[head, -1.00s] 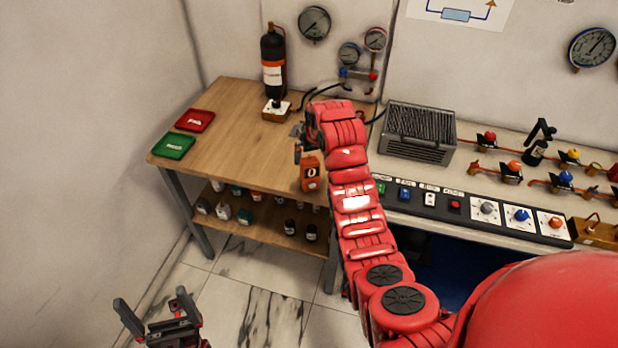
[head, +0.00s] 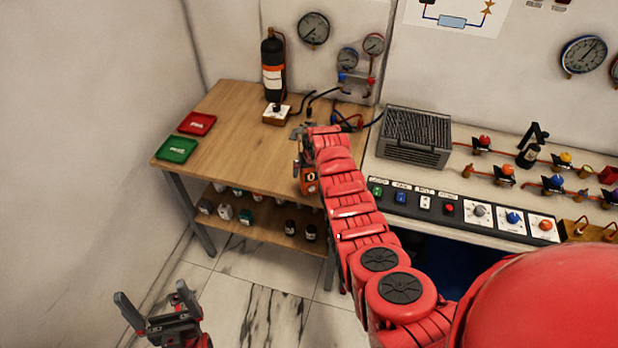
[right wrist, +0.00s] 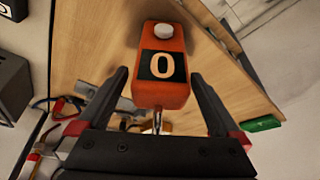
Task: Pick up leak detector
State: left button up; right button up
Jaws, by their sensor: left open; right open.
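The leak detector is an orange box (right wrist: 164,88) with a dark panel marked 0 and a pale round knob. In the right wrist view it sits between the two spread fingers of my right gripper (right wrist: 160,75), with gaps on both sides. In the head view the leak detector (head: 311,187) is at the wooden table's front right edge, partly hidden by my right arm. My right gripper (head: 299,147) is over that edge, open. My left gripper (head: 151,294) is open and empty above the floor at lower left.
The wooden table (head: 235,125) holds a red tray (head: 197,123), a green tray (head: 177,149) and a black cylinder (head: 273,70). Several small bottles stand on its lower shelf. A bench with a grey grille box (head: 415,135) and a control panel (head: 455,210) is at right.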

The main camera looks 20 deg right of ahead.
jog(key=shift+w+f, duration=0.1)
jog(key=shift+f, duration=0.1)
grip_shut()
dwell(0.6)
